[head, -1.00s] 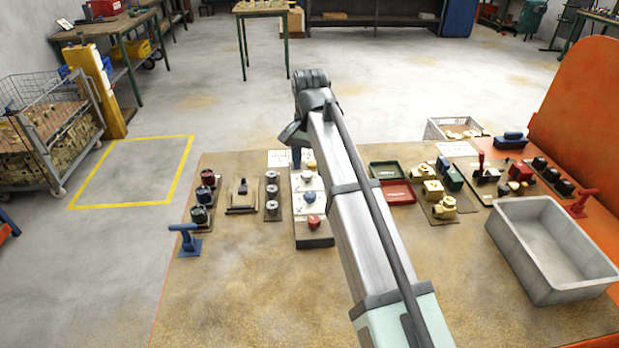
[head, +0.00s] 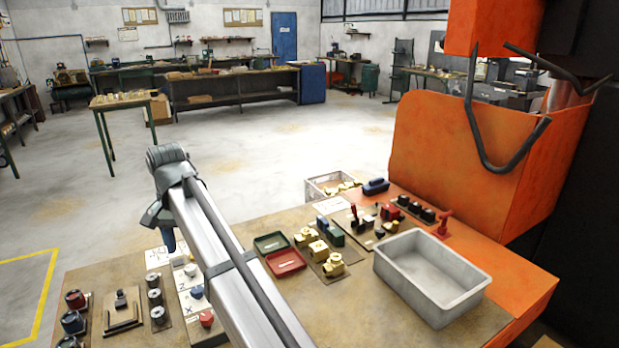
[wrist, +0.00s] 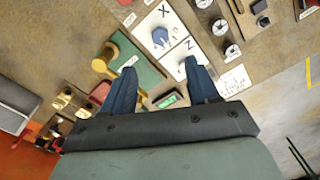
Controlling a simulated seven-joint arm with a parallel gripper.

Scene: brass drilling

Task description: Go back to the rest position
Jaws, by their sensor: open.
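My gripper (wrist: 160,92) shows in the wrist view with its two blue fingers spread apart and nothing between them. It hangs above the workbench (head: 330,306), over the area of the white panel with a blue knob (wrist: 160,37) and a green board with a brass part (wrist: 130,62). In the head view my arm reaches over the bench from the bottom, and only a blue fingertip shows below the wrist; the rest of the gripper is hidden.
A grey bin (head: 435,275) stands on the bench's right side. Green (head: 271,243) and red (head: 286,262) trays, brass fittings (head: 318,250) and a red lever (head: 443,224) are nearby. An orange machine (head: 440,150) rises at the right. The bench's front middle is clear.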

